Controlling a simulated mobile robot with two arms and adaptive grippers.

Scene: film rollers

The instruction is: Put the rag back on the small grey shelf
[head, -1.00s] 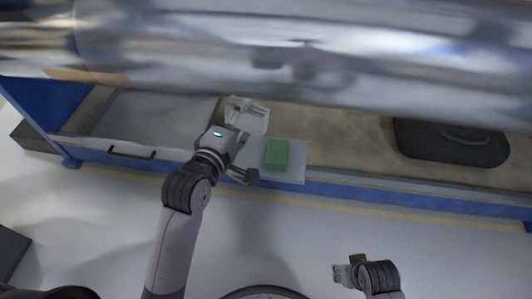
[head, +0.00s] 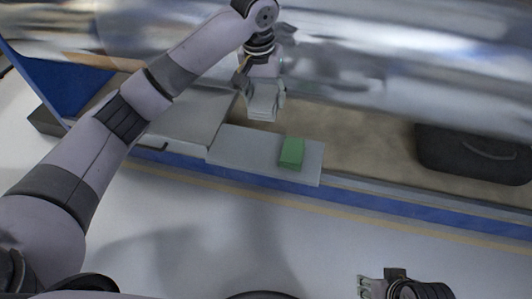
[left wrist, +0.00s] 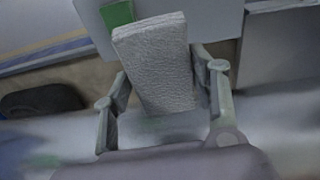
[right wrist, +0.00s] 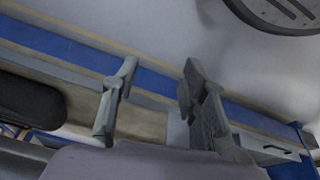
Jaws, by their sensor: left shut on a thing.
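The rag (head: 262,104) is a light grey, textured, folded block. My left gripper (head: 264,88) is shut on it and holds it just behind the small grey shelf (head: 238,146), near the large shiny roller. In the left wrist view the rag (left wrist: 160,65) stands between the two fingers (left wrist: 161,88), with the shelf beyond it. The shelf is a flat grey plate at the blue frame, with a green block (head: 292,152) on its right part and bare surface to the left. My right gripper (head: 366,287) is low in the head view, open and empty in the right wrist view (right wrist: 160,70).
A large shiny metal roller (head: 400,60) spans the top of the head view, close to my left gripper. A grey drawer unit (head: 190,122) adjoins the shelf on the left. A black case (head: 472,152) lies at the right. The floor in front is clear.

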